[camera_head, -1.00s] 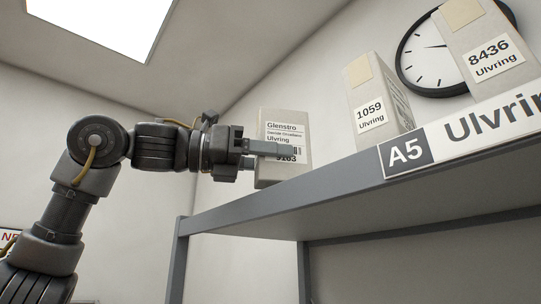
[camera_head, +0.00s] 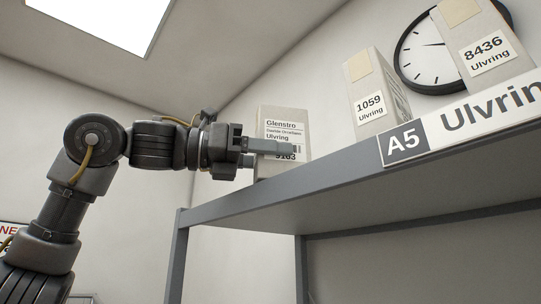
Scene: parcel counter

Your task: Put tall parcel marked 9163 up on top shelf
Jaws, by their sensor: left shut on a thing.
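The tall pale parcel marked 9163 (camera_head: 283,122) is upright at the left end of the top shelf (camera_head: 290,191). My left gripper (camera_head: 270,147) reaches in from the left and is shut on the parcel, with one finger across the label. The parcel's base is at the shelf's front edge line; I cannot tell whether it rests on the board. My right gripper is not in view.
Parcel 1059 (camera_head: 371,104) and parcel 8436 (camera_head: 484,50) stand farther right on the top shelf. There is a gap between the held parcel and 1059. A wall clock (camera_head: 424,62) hangs behind.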

